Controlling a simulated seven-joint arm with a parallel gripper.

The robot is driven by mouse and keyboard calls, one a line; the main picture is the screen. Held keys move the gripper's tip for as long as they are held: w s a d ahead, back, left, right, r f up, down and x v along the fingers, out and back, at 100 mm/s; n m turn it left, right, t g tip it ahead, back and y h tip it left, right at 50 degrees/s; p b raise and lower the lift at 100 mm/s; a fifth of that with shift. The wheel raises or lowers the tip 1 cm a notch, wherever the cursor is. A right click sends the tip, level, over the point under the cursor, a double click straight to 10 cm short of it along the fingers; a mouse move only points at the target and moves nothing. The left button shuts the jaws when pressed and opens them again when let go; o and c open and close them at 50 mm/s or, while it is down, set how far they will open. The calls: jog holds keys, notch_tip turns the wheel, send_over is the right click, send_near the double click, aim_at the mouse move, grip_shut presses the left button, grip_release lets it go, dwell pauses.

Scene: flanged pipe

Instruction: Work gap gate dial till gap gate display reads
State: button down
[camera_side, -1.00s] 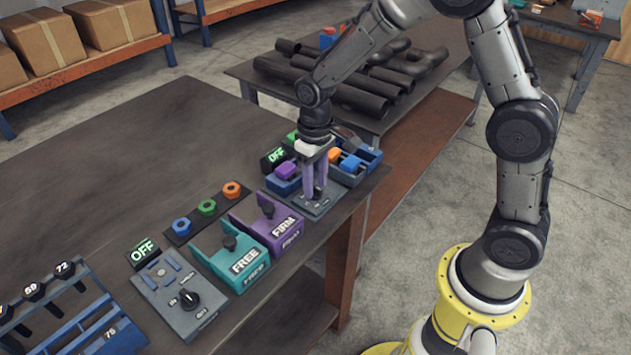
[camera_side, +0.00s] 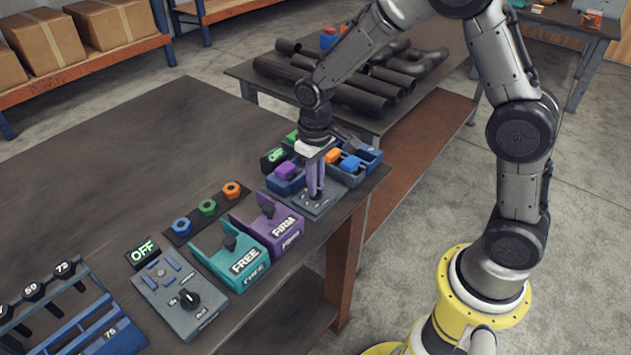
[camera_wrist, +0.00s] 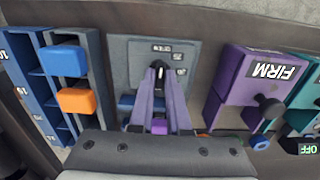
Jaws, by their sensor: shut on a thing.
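My gripper (camera_side: 315,195) points down with its purple fingers over a grey dial panel (camera_side: 330,203) near the right end of the bench. In the wrist view my gripper (camera_wrist: 158,85) is shut on the black dial (camera_wrist: 158,68), whose tip shows between the fingertips. The same grey panel (camera_wrist: 120,60) lies around it, with small markings I cannot read. A small lit display (camera_side: 274,156) stands behind this panel; its text is too small to read surely. The nearer panel has its own black dial (camera_side: 189,299) and a display (camera_side: 142,250) reading OFF.
A purple block marked FIRM (camera_side: 268,226) and a teal block marked FREE (camera_side: 233,259) stand to the left. The bench's back left is bare.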

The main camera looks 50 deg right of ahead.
jog(key=m, duration=0.4)
jog(key=shift+r+m, duration=0.1)
jog(key=shift+m, duration=2.1)
jog(key=c, duration=0.9)
grip_release()
notch_tip(320, 180, up, 14)
jog(key=shift+f, duration=0.1)
